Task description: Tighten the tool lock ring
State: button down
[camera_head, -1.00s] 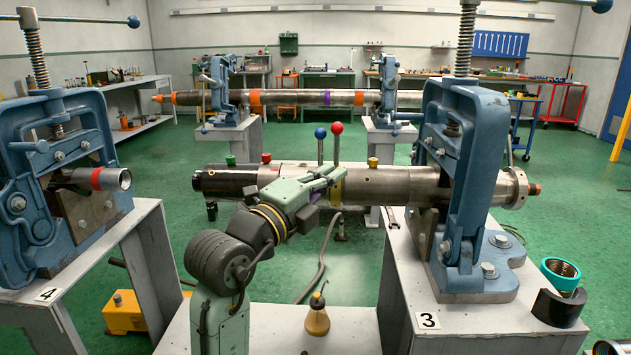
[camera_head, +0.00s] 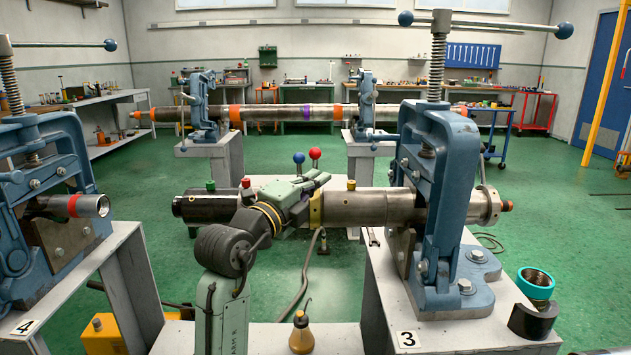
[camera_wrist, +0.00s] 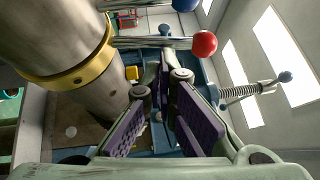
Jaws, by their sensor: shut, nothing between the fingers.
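The tool is a long metal cylinder (camera_head: 350,208), black at its left end, lying level with its right part in the vise marked 3. A brass-yellow ring (camera_head: 316,211) circles it near the middle; it also shows in the wrist view (camera_wrist: 75,80). I cannot tell for sure that this is the lock ring. My gripper (camera_head: 322,180) is at the near upper side of the tool, close to the ring. In the wrist view, the purple-padded fingers (camera_wrist: 163,98) are shut and empty, to the right of the ring and apart from it. The arm hides part of the tool.
Levers with a blue ball (camera_head: 299,157) and a red ball (camera_head: 315,154) stand close behind my gripper. The blue vise (camera_head: 440,190) is at right. A small oil can (camera_head: 301,335) and a teal ring (camera_head: 535,285) stand in front. Green floor lies open behind.

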aim_at(316, 167)
jog(key=w+r+n+g+y+p, duration=0.1)
jog(key=w+r+g+p, duration=0.1)
jog(key=p, duration=0.2)
jog(key=shift+w+r+n, duration=0.2)
jog(key=shift+n, duration=0.1)
jog(key=shift+w+f+n+g+y+p, duration=0.15)
jog(key=shift+w+n+g+y+p, duration=0.2)
jog(key=shift+w+p, duration=0.25)
jog(key=shift+f, duration=0.2)
jog(key=shift+d, duration=0.1)
